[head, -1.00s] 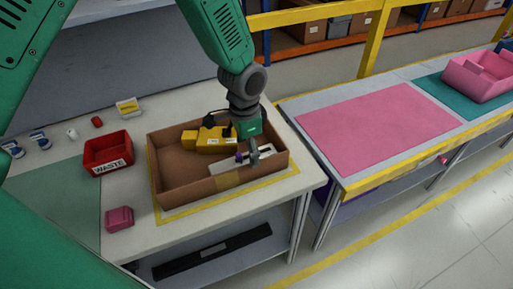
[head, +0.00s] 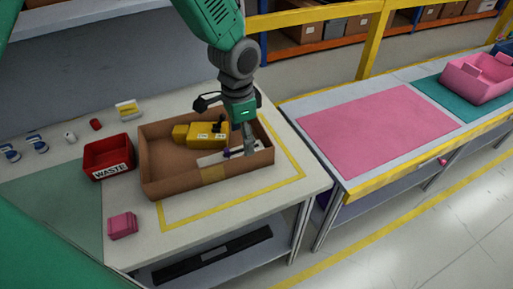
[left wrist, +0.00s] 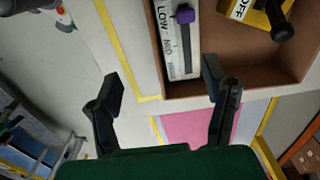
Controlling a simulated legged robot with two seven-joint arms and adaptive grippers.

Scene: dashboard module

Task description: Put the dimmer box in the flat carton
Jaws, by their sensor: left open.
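The dimmer box, white with a purple slider and LOW and MID lettering (left wrist: 178,45), lies in the right part of the brown flat carton (head: 165,182). It also shows in the head view (head: 215,159), partly hidden by my left gripper. A yellow box with a black lever (head: 201,134) lies beside it in the carton. My left gripper (head: 228,127) is open at the carton's right end. In the left wrist view, its fingertips (left wrist: 160,90) are wide apart with nothing between them, one over the table and one over the carton's edge. My right gripper is not in view.
A red WASTE bin (head: 108,156) stands close to the carton's left. A pink block (head: 122,225) sits at the table's front. Yellow tape (head: 240,208) marks bare table right and front of the carton. A pink mat (head: 380,123) on the neighbouring bench is clear.

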